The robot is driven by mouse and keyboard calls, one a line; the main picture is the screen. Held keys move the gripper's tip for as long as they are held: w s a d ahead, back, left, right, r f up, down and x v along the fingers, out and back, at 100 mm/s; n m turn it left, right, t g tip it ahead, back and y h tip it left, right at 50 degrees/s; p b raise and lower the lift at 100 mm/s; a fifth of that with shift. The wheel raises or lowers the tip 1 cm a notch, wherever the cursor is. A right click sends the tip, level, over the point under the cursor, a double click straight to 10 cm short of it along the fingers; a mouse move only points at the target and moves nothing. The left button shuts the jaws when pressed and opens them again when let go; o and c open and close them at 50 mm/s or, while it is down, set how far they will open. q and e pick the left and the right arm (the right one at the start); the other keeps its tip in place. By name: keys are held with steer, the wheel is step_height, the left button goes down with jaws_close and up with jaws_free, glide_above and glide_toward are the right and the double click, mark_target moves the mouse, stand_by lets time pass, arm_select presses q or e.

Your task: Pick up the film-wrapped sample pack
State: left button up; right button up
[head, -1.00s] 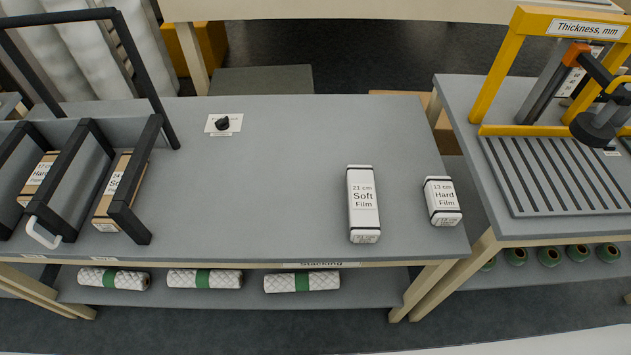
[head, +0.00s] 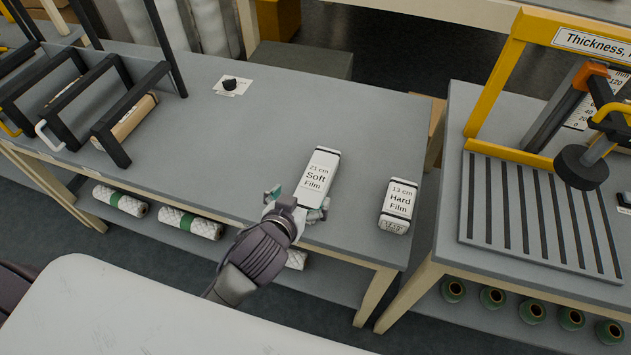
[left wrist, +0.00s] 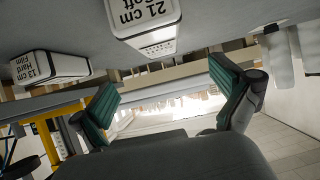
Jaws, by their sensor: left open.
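Two white packs with dark edge bands stand on the grey table (head: 255,150). The longer one, labelled "21 cm Soft Film" (head: 318,178), is near the front edge; the shorter "13 cm Hard Film" pack (head: 398,204) is to its right. My left gripper (head: 297,202) is open at the near end of the Soft Film pack, its green-padded fingers spread and empty. In the left wrist view the Soft Film pack (left wrist: 146,22) shows at the top, beyond and between the open fingers (left wrist: 165,90). The Hard Film pack (left wrist: 50,66) is at the left. My right gripper is not in view.
A black-framed rack (head: 100,110) holds brown packs at the left. A small black knob on a card (head: 229,85) sits at the back. A yellow thickness gauge (head: 500,85) stands on the right table. Wadding rolls (head: 190,223) lie on the shelf below.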

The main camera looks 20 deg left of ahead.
mark_target(315, 179)
arm_select(q)
steer(key=x, duration=1.1)
steer(key=shift+w+d+f, duration=0.15)
steer(key=shift+f, duration=0.15)
steer(key=c, duration=1.2)
steer(key=shift+r, duration=0.1)
